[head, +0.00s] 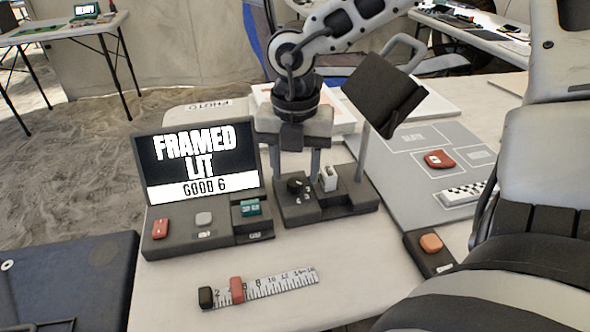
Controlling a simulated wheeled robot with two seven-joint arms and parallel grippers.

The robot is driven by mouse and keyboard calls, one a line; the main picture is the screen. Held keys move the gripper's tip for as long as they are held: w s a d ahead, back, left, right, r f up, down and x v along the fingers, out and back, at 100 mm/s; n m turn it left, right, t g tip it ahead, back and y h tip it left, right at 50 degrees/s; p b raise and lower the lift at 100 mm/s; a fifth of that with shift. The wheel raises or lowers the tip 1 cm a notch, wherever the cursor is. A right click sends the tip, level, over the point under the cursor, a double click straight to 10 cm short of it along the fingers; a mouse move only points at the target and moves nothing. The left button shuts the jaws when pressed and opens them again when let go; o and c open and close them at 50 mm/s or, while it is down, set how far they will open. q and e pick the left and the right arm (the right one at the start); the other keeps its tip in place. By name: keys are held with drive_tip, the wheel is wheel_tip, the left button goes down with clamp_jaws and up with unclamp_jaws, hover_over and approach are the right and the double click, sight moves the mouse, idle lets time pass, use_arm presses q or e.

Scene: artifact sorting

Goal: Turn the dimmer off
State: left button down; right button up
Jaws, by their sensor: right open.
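The dimmer appears to be the small black knob (295,185) on a dark base (345,202) in the middle of the table. A white upright switch or lever (328,177) stands on the same base, right of the knob. Small white marks sit by the knob, too small to read. My right gripper (300,164) points down just above and behind the knob, its fingers apart with nothing seen between them. Whether a finger touches the knob or switch I cannot tell. A dark tilted lamp head (384,95) rises on a post from the base. My left gripper is not in view.
A screen (200,158) reads "FRAMED LIT GOOD 6"; its console holds red, grey and teal controls. A ruler (270,287) with a red slider lies in front. A grey mat (415,205) with a red piece (439,159) and an orange button (431,243) are at right.

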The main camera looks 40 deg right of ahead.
drive_tip(key=shift+f, duration=0.95)
drive_tip(key=c, duration=1)
